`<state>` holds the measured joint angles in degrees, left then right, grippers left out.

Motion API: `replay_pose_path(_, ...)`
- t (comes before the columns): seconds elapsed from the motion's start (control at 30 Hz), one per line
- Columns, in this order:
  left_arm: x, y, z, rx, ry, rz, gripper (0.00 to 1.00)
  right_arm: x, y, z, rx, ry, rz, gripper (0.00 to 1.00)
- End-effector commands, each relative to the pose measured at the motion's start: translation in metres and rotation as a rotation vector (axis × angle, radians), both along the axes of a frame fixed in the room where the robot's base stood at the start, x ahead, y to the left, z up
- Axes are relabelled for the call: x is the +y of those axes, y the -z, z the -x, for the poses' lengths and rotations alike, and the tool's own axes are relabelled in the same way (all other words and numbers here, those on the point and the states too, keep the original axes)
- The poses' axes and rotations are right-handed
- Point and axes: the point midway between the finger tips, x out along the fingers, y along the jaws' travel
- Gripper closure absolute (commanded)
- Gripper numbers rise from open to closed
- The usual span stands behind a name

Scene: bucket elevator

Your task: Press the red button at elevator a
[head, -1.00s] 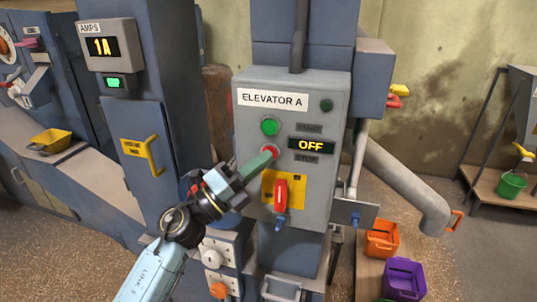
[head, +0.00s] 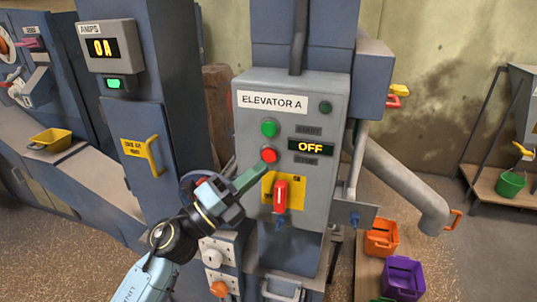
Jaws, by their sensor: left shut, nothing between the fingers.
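The elevator A panel (head: 245,135) is a grey box in the middle of the head view, labelled "ELEVATOR A". Its red button (head: 269,155) sits below a green button (head: 269,128) and is fully visible. The display (head: 311,146) beside the buttons reads OFF. My left gripper (head: 262,173) is shut and empty. Its greenish fingertips are just below the red button and appear apart from it. My right gripper is not in view.
A red switch handle (head: 280,195) on a yellow plate is close to the right of my fingertips. The amps display (head: 102,48) at left reads 0A. Orange (head: 381,240) and purple (head: 403,278) buckets stand at lower right.

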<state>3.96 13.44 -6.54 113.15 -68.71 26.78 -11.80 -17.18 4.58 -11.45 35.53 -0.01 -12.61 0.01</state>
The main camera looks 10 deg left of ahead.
Motion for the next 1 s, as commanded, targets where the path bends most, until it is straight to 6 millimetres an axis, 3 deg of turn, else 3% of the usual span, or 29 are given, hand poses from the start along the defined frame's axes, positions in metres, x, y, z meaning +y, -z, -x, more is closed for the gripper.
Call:
replay_pose_path(0.37,0.001,-0.001,0.033,0.000,0.000,0.000,1.00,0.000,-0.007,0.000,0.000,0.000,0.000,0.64)
replay_pose_path(1.0,0.001,0.000,0.034,0.001,-0.001,0.001,1.00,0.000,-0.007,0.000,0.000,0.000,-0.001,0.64)
